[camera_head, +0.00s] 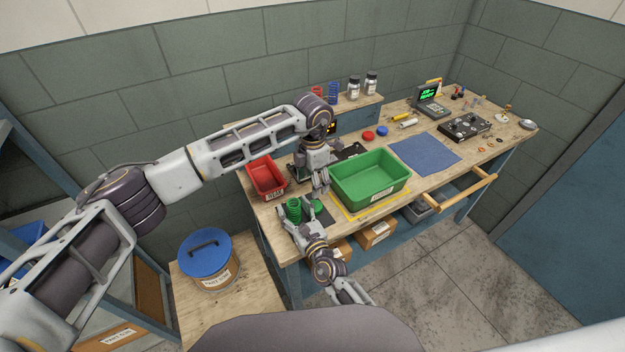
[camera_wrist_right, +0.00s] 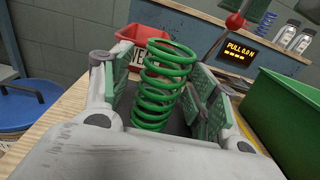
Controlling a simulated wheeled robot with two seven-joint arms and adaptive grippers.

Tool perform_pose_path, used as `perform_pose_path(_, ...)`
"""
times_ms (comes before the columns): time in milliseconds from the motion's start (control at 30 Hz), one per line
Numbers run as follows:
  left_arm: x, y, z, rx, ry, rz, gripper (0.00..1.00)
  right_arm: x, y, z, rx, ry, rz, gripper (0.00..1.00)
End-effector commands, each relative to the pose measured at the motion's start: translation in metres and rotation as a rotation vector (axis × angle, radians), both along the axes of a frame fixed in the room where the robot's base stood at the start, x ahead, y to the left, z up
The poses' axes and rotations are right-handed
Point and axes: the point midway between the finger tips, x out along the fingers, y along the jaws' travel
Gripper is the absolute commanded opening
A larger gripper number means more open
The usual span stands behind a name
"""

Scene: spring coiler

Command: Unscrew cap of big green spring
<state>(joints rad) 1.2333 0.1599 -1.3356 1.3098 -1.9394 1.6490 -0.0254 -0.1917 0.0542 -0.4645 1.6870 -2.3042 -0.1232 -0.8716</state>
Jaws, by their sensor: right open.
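The big green spring (camera_head: 293,210) stands upright near the front left edge of the workbench. In the right wrist view, the spring (camera_wrist_right: 162,85) stands between my right gripper's pads, its top coil bare, with no cap visible on it. My right gripper (camera_head: 299,222) is open around the spring. A small green round piece (camera_head: 317,206), perhaps the cap, shows just right of the spring; I cannot tell whether it lies on the bench. My left gripper (camera_head: 320,184) points down just above that piece; its finger opening is too small to judge.
A red bin (camera_head: 266,177) stands behind the spring and a green bin (camera_head: 345,193) to its right. A display (camera_wrist_right: 238,52) reads "PULL 0.0 N". A blue mat (camera_head: 425,155) lies clear farther right. A blue-lidded bucket (camera_head: 205,252) stands to the left.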

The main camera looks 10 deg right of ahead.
Motion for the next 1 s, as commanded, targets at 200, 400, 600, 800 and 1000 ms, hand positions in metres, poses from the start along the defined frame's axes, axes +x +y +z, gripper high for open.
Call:
perform_pose_path(200, 0.000, 0.000, 0.000, 0.000, 0.000, 0.000, 0.65, -0.004, -0.002, -0.001, -0.001, 0.001, 0.000, 0.60)
perform_pose_path(400, 0.000, 0.000, 0.000, 0.000, 0.000, 0.000, 0.65, -0.017, -0.007, -0.001, -0.001, 0.001, 0.000, 0.60)
perform_pose_path(600, 0.000, 0.000, 0.000, 0.000, 0.000, 0.000, 0.65, -0.036, -0.015, -0.001, -0.002, 0.001, 0.001, 0.60)
perform_pose_path(800, 0.000, 0.000, 0.000, 0.000, 0.000, 0.000, 0.65, -0.058, -0.022, -0.001, -0.002, 0.001, 0.002, 0.60)
perform_pose_path(1000, 0.000, 0.000, 0.000, 0.000, 0.000, 0.000, 0.65, -0.079, -0.031, -0.001, -0.002, 0.001, 0.001, 0.60)
